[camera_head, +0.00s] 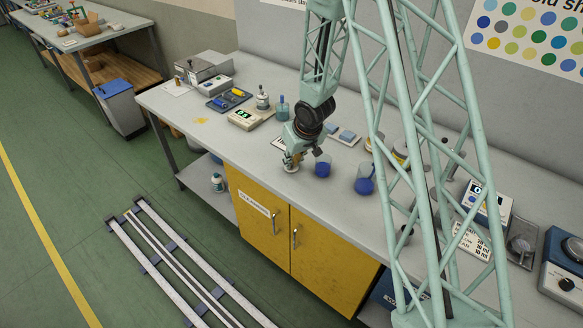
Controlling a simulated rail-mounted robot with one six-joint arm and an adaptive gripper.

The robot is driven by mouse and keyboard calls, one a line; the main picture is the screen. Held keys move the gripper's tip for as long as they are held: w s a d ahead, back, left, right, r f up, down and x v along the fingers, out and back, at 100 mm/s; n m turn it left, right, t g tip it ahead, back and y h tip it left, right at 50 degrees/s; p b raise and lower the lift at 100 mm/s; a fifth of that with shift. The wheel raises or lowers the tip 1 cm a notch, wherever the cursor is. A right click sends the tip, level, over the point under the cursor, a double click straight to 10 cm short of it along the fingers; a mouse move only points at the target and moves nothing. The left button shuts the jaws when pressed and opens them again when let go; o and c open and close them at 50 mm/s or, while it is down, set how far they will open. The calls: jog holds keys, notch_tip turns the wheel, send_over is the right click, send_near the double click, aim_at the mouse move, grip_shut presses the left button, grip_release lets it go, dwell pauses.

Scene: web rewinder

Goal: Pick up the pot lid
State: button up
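My gripper (292,160) points down at the front edge of the grey workbench (215,135), just left of a blue beaker. A small pale round piece (291,169) sits on the bench directly under the fingertips; it may be the pot lid, but it is too small to be sure. The fingers partly cover it. I cannot tell whether they touch it or how far they are open.
A beaker of blue liquid (322,167) stands close right of my gripper, and a flask of blue liquid (365,180) farther right. A beige meter (244,118) and small bottles stand behind to the left. Yellow cabinet doors (262,225) are below the bench edge.

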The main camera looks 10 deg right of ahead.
aim_at(292, 172)
jog(key=shift+c, duration=0.2)
jog(key=shift+c, duration=1.2)
jog(key=shift+r, duration=0.2)
jog(key=shift+r+p, duration=1.1)
jog(key=shift+r, duration=0.45)
jog(key=shift+s+r, duration=0.1)
jog(key=shift+s+a+b, duration=0.25)
jog(key=shift+s+b, duration=0.3)
jog(key=shift+s, duration=0.45)
jog(key=s+a+r+b, duration=0.1)
jog(key=s+a+b, duration=0.1)
jog(key=s, duration=1.1)
jog(key=shift+s+a+r+b, duration=0.2)
jog(key=shift+a+b, duration=0.15)
jog(key=shift+a, duration=0.3)
